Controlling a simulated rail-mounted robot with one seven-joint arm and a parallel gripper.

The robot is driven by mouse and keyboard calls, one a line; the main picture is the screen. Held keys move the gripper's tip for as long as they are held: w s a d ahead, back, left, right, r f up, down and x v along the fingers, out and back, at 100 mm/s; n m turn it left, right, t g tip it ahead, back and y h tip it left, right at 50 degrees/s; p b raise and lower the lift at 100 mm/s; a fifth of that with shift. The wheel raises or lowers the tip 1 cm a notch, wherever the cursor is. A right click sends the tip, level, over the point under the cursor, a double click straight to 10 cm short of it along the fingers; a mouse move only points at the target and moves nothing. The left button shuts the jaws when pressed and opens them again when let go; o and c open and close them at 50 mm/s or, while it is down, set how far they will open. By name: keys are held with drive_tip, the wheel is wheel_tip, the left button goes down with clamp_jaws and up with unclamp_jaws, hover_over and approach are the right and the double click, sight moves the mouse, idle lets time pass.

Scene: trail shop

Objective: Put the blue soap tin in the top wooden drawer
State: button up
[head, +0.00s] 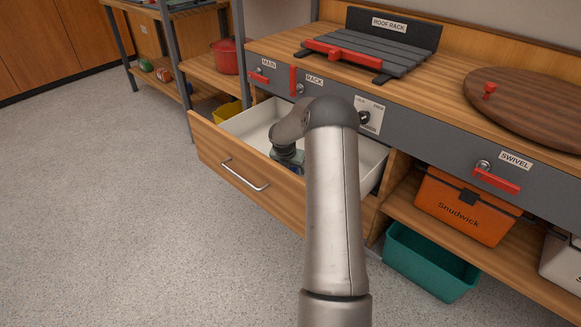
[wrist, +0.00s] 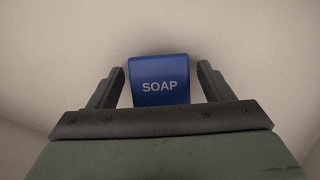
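The blue soap tin (wrist: 160,80), marked SOAP, shows in the wrist view between the two fingers of my gripper (wrist: 160,70). Narrow gaps show between the fingers and the tin, so my gripper looks open around it. The pale surface around the tin looks like the inside of the drawer. In the head view the wooden drawer (head: 232,169) with a metal handle is pulled out, and its inside is cream white. My arm reaches down into it and hides the tin there.
The counter above holds a roof rack (head: 375,50) and a round wooden board (head: 535,105). Red latches line the grey strip. An orange crate (head: 465,207) and a teal bin (head: 428,262) sit at right. The floor at left is clear.

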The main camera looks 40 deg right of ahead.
drive_tip(key=p+v, duration=0.3)
drive_tip(key=v, duration=0.9)
drive_tip(key=shift+p, duration=0.35)
drive_tip(key=shift+r, duration=0.15)
idle(0.6)
